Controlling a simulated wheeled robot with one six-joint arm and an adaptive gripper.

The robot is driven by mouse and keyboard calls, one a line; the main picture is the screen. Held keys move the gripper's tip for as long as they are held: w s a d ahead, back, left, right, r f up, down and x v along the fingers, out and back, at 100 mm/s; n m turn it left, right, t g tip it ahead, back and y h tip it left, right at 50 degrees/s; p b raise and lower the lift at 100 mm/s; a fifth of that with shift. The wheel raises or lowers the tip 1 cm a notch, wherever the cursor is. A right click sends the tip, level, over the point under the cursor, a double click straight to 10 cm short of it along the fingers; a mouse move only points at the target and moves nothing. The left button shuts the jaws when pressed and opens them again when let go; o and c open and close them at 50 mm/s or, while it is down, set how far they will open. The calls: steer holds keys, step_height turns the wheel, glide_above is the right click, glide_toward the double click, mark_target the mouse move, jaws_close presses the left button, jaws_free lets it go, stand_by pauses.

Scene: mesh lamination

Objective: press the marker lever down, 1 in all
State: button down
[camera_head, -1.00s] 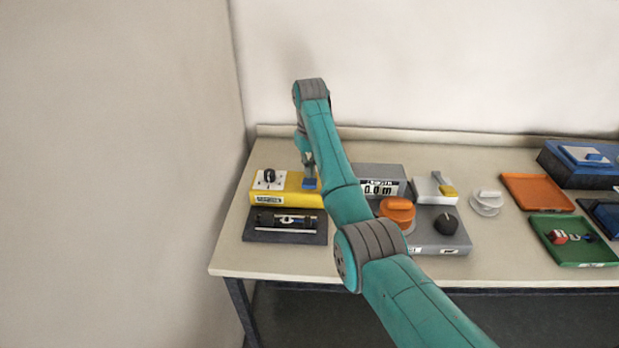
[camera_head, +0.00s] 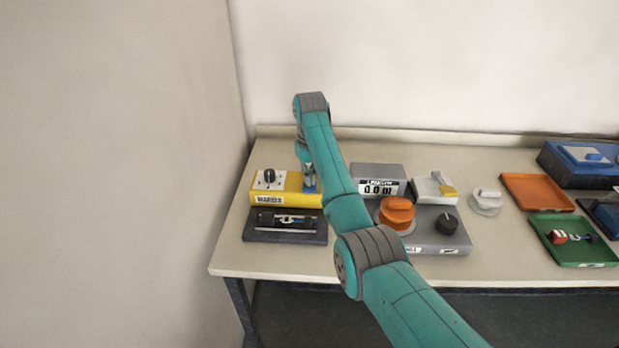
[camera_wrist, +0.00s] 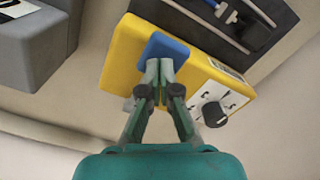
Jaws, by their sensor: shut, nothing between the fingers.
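The yellow marker box (camera_head: 283,190) sits at the left of the table, with a black knob on a white dial plate (camera_head: 269,177) at its left end. Its blue lever (camera_wrist: 165,46) shows in the wrist view at one end of the yellow box (camera_wrist: 124,62). My gripper (camera_wrist: 160,66) is shut and empty, with its fingertips at the blue lever, over part of it. They look to be touching it. In the head view my gripper (camera_head: 309,186) points down at the lever, which it mostly hides.
A dark tray with tools (camera_head: 262,238) lies in front of the yellow box. A grey display box (camera_head: 365,172) stands close on the right. A grey panel with an orange knob (camera_head: 397,210) and black knob (camera_head: 446,223) is farther right.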

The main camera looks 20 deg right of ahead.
steer(key=shift+f, duration=1.2)
steer(key=shift+r, duration=4.6)
